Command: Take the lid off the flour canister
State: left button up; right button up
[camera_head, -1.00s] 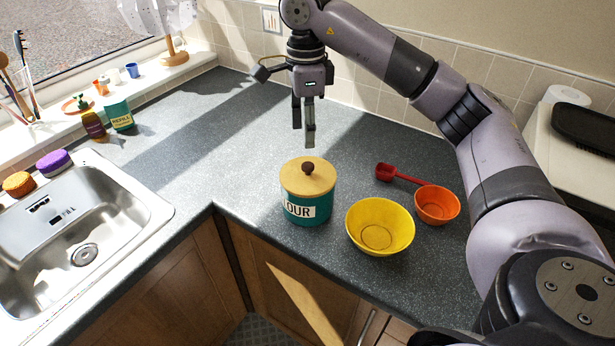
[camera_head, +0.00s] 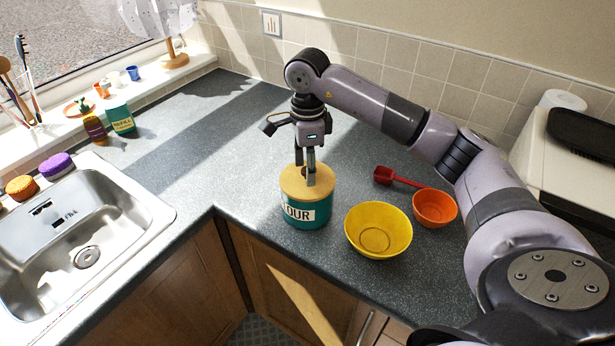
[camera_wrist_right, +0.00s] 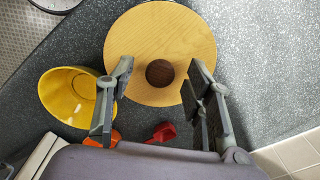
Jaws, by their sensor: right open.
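The flour canister (camera_head: 306,213) is teal with a label reading "OUR" in view, and stands upright on the grey worktop. Its round wooden lid (camera_head: 292,184) sits on top and also shows in the right wrist view (camera_wrist_right: 165,28). My right gripper (camera_head: 306,180) is just above the lid, pointing down. In the right wrist view its open fingers (camera_wrist_right: 158,82) stand on either side of the dark brown knob (camera_wrist_right: 160,73), with a gap on each side. My left gripper is not in view.
A yellow bowl (camera_head: 378,231) stands close to the right of the canister, with an orange bowl (camera_head: 434,207) and a red scoop (camera_head: 396,178) beyond. The sink (camera_head: 85,240) is at left. The worktop behind and left of the canister is clear.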

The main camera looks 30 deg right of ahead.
jog(key=shift+c, duration=0.4)
grip_shut()
